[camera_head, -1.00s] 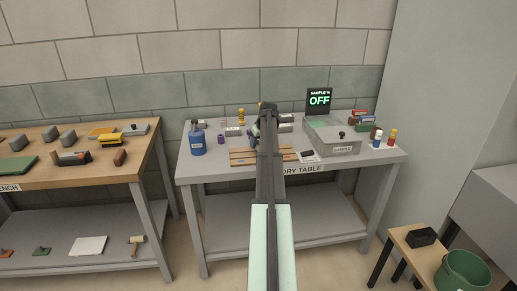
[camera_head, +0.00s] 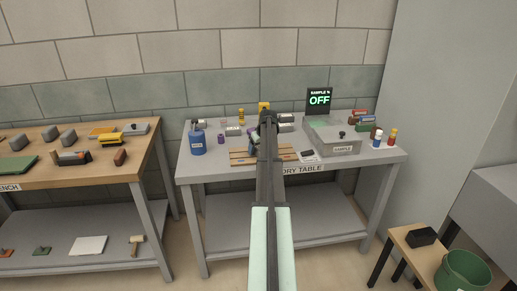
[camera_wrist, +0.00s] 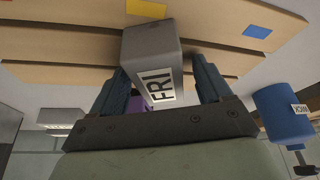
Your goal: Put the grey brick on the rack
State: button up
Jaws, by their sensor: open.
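A grey brick (camera_wrist: 152,62) with a white FRI label shows in the wrist view, with its far end against the wooden slats of the rack (camera_wrist: 75,48). I take it to rest there, though the contact is not clear. My gripper (camera_wrist: 163,82) is open, with one dark finger on each side of the brick. A narrow gap shows at the right finger; the left finger is very close to the brick. In the head view the rack (camera_head: 240,157) lies at the table's front, and my arm hides the brick and fingertips.
A blue container (camera_head: 197,144) stands left of the rack. A grey box (camera_head: 332,140) with a display reading OFF (camera_head: 319,100) stands to the right. Small bottles (camera_head: 377,139) stand at the table's right end. Several bricks (camera_head: 69,136) lie on the left bench.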

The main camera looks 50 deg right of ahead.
jog(key=v, duration=1.2)
jog(key=shift+r, duration=0.15)
